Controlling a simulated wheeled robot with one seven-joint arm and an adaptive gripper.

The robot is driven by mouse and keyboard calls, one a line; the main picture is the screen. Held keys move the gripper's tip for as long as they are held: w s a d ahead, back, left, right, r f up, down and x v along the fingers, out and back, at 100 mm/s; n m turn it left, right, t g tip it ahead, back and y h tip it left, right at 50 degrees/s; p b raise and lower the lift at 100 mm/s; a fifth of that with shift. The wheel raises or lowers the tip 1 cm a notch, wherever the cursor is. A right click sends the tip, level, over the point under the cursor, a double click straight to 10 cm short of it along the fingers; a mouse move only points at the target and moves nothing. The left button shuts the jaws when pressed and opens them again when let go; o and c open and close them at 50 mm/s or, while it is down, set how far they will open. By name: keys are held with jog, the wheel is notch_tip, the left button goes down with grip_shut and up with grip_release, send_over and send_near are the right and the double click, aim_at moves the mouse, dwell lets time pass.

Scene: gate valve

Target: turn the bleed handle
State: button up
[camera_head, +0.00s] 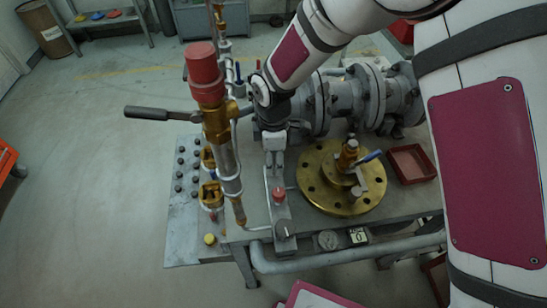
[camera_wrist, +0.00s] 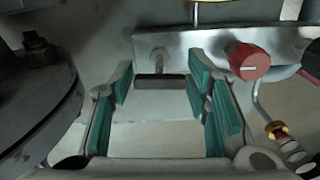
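In the wrist view a short dark bar on a light stem, which looks like the bleed handle (camera_wrist: 160,81), sticks out from a grey metal plate (camera_wrist: 190,42). My gripper (camera_wrist: 160,90) is open, with teal pads on both sides of the bar. The bar lies near the fingertips, with gaps showing at both ends; whether it is fully between the pads I cannot tell. In the head view my gripper (camera_head: 274,163) points down above the narrow panel (camera_head: 270,190), and hides the bar.
A red knob (camera_wrist: 248,62) sits just right of my fingers in the wrist view. A brass flange (camera_head: 322,193), a red tray (camera_head: 410,164) and a grey pipe valve (camera_head: 345,98) stand close by. A grey lever (camera_head: 147,113) and red-capped brass pipe (camera_head: 206,75) rise at left.

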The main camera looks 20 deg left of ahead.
jog(key=c, duration=0.6)
jog(key=shift+o, duration=0.2)
jog(key=shift+m, duration=0.4)
jog(key=m, duration=1.1)
jog(key=shift+m, duration=0.3)
jog(key=shift+m+p, duration=0.8)
jog(key=shift+m, duration=1.5)
jog(key=o, duration=1.2)
jog(key=shift+c, duration=0.2)
